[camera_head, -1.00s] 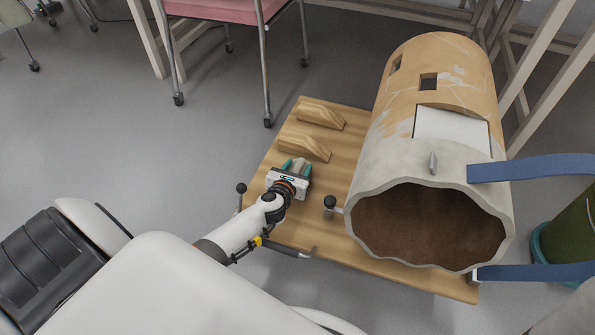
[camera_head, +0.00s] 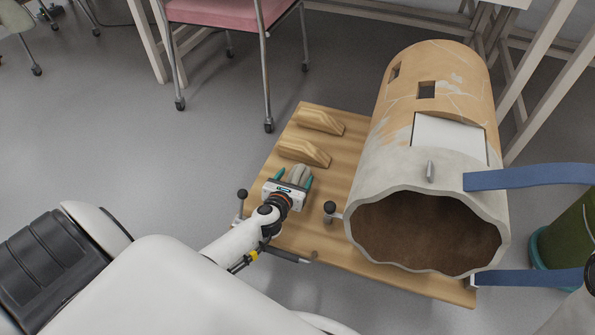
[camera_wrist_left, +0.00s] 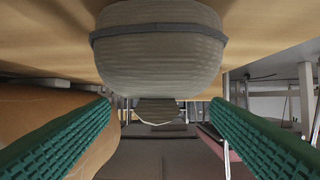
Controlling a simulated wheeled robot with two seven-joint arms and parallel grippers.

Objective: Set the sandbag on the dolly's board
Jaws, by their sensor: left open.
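The grey-beige sandbag (camera_head: 299,174) lies on the wooden board (camera_head: 338,250) of the dolly, just in front of the nearer wooden wedge. In the left wrist view the sandbag (camera_wrist_left: 160,55) has a dark grey band around it and sits against the board (camera_wrist_left: 45,50), which fills the top of that picture. My left gripper (camera_head: 295,182) is open, with one teal finger on each side of the sandbag's near end. In the wrist view both fingers stand apart from the bag. My right gripper is not in view.
A large cracked vessel (camera_head: 435,110) lies on the board's right half, its open end facing me. Two wooden wedges (camera_head: 303,152) and black-knobbed posts (camera_head: 330,208) stand on the board. Blue straps (camera_head: 528,176) reach the vessel from the right.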

